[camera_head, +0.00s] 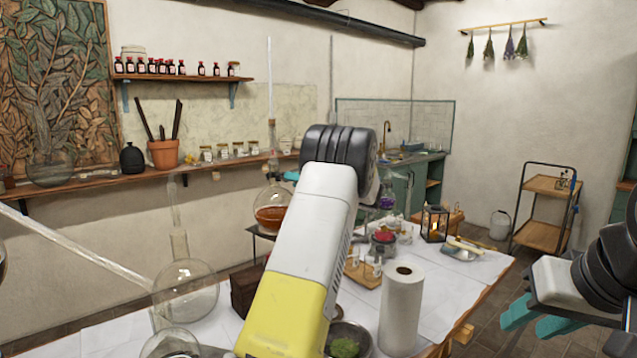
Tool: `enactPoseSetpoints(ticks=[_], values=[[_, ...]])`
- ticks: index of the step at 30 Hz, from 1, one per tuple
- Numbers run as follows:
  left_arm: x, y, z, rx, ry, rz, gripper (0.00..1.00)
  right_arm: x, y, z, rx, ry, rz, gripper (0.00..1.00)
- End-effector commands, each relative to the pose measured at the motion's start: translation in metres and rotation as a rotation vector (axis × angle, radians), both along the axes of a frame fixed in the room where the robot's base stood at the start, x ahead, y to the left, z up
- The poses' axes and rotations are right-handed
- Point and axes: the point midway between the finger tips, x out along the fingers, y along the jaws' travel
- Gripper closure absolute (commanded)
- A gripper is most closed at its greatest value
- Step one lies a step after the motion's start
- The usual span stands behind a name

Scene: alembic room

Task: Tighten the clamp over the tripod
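A round flask of orange-brown liquid (270,212) stands on a dark stand (262,234), seemingly the tripod, left of centre; its legs are mostly hidden. My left arm crosses the middle and hides much of this area. Only a teal tip of my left gripper (291,175) shows beside the flask neck, so its opening and any contact are hidden. My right gripper (538,318) is at the lower right, away from the table, its teal fingers apart and empty.
The white table holds a paper roll (401,308), a bowl of green matter (346,343), a wooden rack (362,270) and a lantern (434,224). Large clear glassware (187,290) stands at the left front. A wall shelf (130,182) runs behind; a cart (546,205) stands right.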

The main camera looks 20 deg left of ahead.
Motion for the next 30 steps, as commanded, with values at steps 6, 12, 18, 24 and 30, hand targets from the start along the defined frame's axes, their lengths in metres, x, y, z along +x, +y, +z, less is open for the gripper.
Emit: enactPoseSetpoints(ticks=[6,12,18,24,30], values=[[-0.0002,-0.0001,-0.0002,0.0,0.0,0.0,1.0,0.0,0.0,0.0,0.0,0.0,0.0,0.64],[-0.0001,-0.0002,-0.0002,0.002,0.013,0.0,1.0,0.0,0.0,0.0,0.0,0.0,0.0,0.64],[-0.0003,0.0001,-0.0004,0.023,0.08,0.001,1.0,0.0,0.0,0.0,0.0,0.0,0.0,0.64],[-0.0004,-0.0003,-0.0001,0.065,0.217,0.001,1.0,0.0,0.0,0.0,0.0,0.0,0.0,0.64],[-0.0004,-0.0006,-0.0004,0.118,0.395,0.0,1.0,0.0,0.0,0.0,0.0,0.0,0.0,0.64]])
